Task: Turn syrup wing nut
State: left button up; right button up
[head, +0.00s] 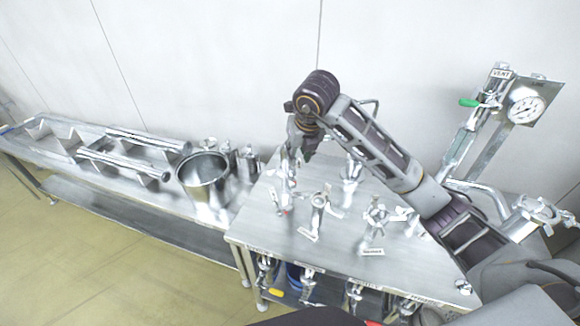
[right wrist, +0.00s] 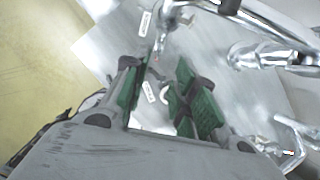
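Several shiny metal fittings with wing-like handles stand on the steel table, among them one at the left (head: 287,183), one in the middle (head: 318,210) and one at the right (head: 376,216). Small white labels lie by some of them, too small to read, so I cannot tell which is syrup. My right gripper (head: 304,140) points down above the left fitting. In the right wrist view its green-padded fingers (right wrist: 160,78) are apart with a gap between them. A white label (right wrist: 149,91) and bright metal show beyond the gap. My left gripper is not in view.
A steel pot (head: 204,180) stands on the long bench at the left, beside rails (head: 125,165). A pressure gauge (head: 526,108) and a green-handled valve (head: 470,103) rise at the right. My right arm crosses above the table.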

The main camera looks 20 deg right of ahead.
aim_at(292, 174)
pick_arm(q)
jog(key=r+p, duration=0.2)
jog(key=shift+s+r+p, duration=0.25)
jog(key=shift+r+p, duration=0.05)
pick_arm(e)
jog(key=x, duration=1.3)
jog(key=shift+w+f, duration=0.1)
jog(key=shift+f, duration=0.1)
grip_shut()
